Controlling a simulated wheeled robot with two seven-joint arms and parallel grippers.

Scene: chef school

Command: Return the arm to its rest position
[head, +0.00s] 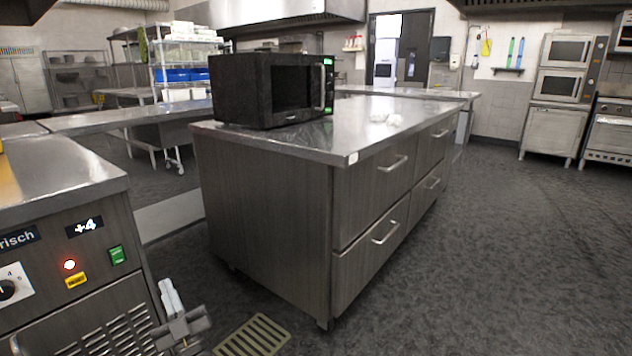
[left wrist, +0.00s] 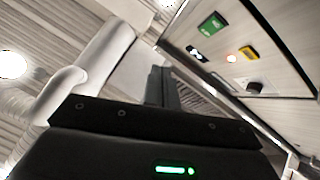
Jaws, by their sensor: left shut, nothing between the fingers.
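My left gripper (head: 182,326) is low at the bottom left of the head view, in front of the grey refrigerated counter with the control panel (head: 68,265). It also shows in the left wrist view (left wrist: 162,86), with its dark fingers together and nothing between them. No object is in its grasp. Part of my left arm is out of the head view's frame. My right gripper is in neither view.
A drawer island (head: 270,220) with a steel top carries a black microwave (head: 270,90). A yellowish floor grate (head: 253,337) lies beside my left gripper. The dark floor to the right (head: 500,250) is clear. Ovens (head: 562,70) stand at the back right.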

